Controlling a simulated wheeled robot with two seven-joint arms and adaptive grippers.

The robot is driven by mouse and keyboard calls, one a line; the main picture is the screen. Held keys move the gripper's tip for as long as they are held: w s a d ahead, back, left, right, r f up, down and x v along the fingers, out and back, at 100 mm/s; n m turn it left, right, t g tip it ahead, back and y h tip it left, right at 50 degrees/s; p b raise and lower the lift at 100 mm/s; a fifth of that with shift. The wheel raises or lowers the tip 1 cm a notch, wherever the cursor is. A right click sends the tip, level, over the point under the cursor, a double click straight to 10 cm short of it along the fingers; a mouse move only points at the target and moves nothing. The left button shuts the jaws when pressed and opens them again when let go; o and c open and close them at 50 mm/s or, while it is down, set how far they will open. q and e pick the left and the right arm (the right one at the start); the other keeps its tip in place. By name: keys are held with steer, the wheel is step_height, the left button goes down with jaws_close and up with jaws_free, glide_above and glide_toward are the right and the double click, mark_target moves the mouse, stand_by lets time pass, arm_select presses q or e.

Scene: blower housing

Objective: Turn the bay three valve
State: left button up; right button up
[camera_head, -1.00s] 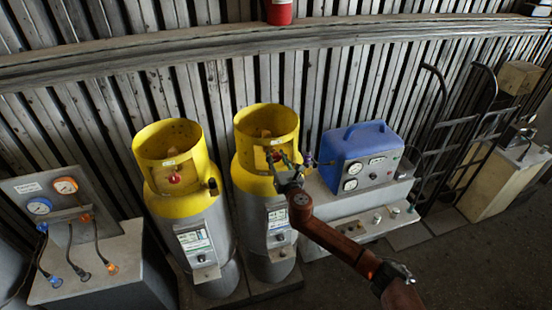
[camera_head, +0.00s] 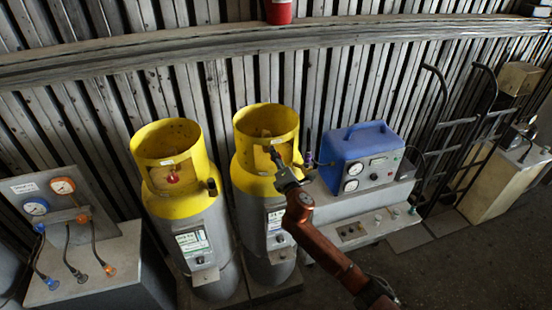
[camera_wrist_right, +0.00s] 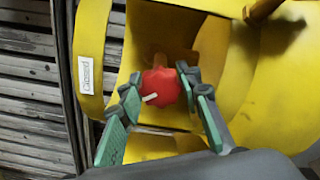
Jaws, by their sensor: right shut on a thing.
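A red valve knob (camera_wrist_right: 160,87) sits inside the yellow collar opening of the right-hand cylinder (camera_head: 282,222). In the wrist view my right gripper (camera_wrist_right: 158,78) has its green fingers on either side of the knob, shut on it. A white mark shows on the knob's lower left. In the head view my right gripper (camera_head: 272,153) reaches into the collar from the front right, and it and the collar hide the knob. A white label reading "Closed" (camera_wrist_right: 86,75) is on the collar, left of the knob. My left gripper is not in view.
A second yellow-topped cylinder (camera_head: 205,235) with its own red knob (camera_head: 172,178) stands just left. A blue gauge box (camera_head: 362,160) sits close right on a grey bench. A grey console (camera_head: 100,265) with gauges is far left. A hand truck (camera_head: 455,140) leans at right.

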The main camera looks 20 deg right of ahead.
steer(key=m, duration=0.3)
steer(key=shift+m, duration=0.4)
steer(key=shift+m+b, duration=0.3)
steer(key=shift+m, duration=1.5)
steer(key=o, duration=1.2)
steer(key=shift+c, duration=0.2)
steer(key=shift+s, duration=0.15)
steer(key=s, duration=1.1)
steer(key=shift+s+d, duration=0.15)
steer(key=shift+s, duration=0.2)
